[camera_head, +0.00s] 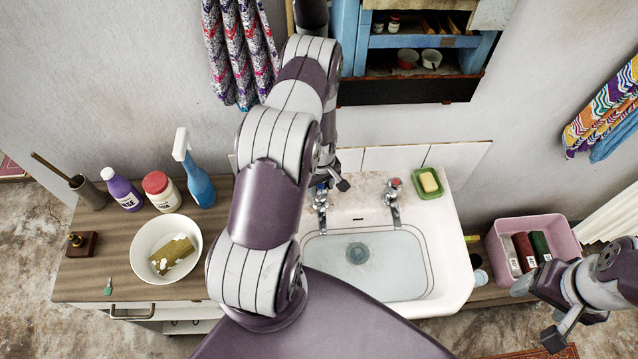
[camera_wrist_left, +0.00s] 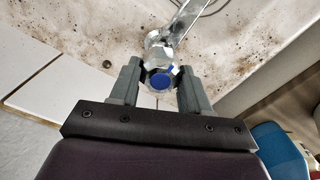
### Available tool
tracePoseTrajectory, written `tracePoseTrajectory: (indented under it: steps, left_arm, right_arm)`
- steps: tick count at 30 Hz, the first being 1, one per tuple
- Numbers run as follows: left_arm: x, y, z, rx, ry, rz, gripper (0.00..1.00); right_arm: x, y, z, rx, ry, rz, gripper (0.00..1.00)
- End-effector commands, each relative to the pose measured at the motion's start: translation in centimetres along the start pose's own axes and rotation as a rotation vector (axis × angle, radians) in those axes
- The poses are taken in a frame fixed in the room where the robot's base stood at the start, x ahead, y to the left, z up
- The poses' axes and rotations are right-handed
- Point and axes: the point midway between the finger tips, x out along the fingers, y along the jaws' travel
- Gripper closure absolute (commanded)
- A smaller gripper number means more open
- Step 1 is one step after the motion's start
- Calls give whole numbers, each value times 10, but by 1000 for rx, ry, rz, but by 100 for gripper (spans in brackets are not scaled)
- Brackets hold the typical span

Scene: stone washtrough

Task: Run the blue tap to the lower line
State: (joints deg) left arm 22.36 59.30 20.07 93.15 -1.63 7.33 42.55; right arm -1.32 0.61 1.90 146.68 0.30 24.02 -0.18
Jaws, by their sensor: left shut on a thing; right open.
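The blue tap (camera_head: 321,203) stands at the back left of the white washtrough (camera_head: 452,262). My left gripper (camera_head: 332,184) is shut on its handle. In the left wrist view the two fingers sit either side of the metal handle with the blue cap (camera_wrist_left: 160,81). My arm partly hides the tap in the head view. Pale, clear water (camera_head: 395,265) seems to lie in the basin, with a dark drain (camera_head: 357,253) visible. A thin dark line runs round the upper basin wall; I cannot clearly tell a second line. My right gripper (camera_head: 537,312) is open and empty, right of the trough.
The red tap (camera_head: 393,198) stands to the right, beside a green soap dish (camera_head: 429,191). The left counter holds a white bowl (camera_head: 143,237), a blue spray bottle (camera_head: 198,182) and other bottles. A pink tub (camera_head: 568,226) stands at the right, close to my right gripper.

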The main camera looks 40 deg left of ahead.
Motion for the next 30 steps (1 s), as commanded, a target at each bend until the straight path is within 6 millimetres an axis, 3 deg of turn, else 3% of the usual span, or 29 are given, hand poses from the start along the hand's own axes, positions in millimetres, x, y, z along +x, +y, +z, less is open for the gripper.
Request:
tracePoseTrajectory:
  steps: [3, 7, 15, 16, 18, 26, 30]
  left_arm:
    - [5, 0, 0, -123, 1, 0, 84]
    - [2, 0, 0, -246, 1, 1, 84]
    - [0, 0, 0, -262, 0, -1, 84]
    - [0, 0, 0, -262, 0, -1, 47]
    - [0, 0, 0, -261, 0, -1, 28]
    - [0, 0, 0, -260, 0, -1, 28]
    - [-10, 1, -1, -260, 2, 1, 28]
  right_arm:
    - [15, 0, 2, 0, 0, 0, 28]
    - [20, 0, 2, 0, 0, 0, 28]
    - [18, 0, 2, 0, 0, 0, 28]
    - [18, 0, 2, 0, 0, 0, 28]
    - [18, 0, 2, 0, 0, 0, 28]
    - [18, 0, 2, 0, 0, 0, 28]
    - [23, 0, 3, 0, 0, 0, 28]
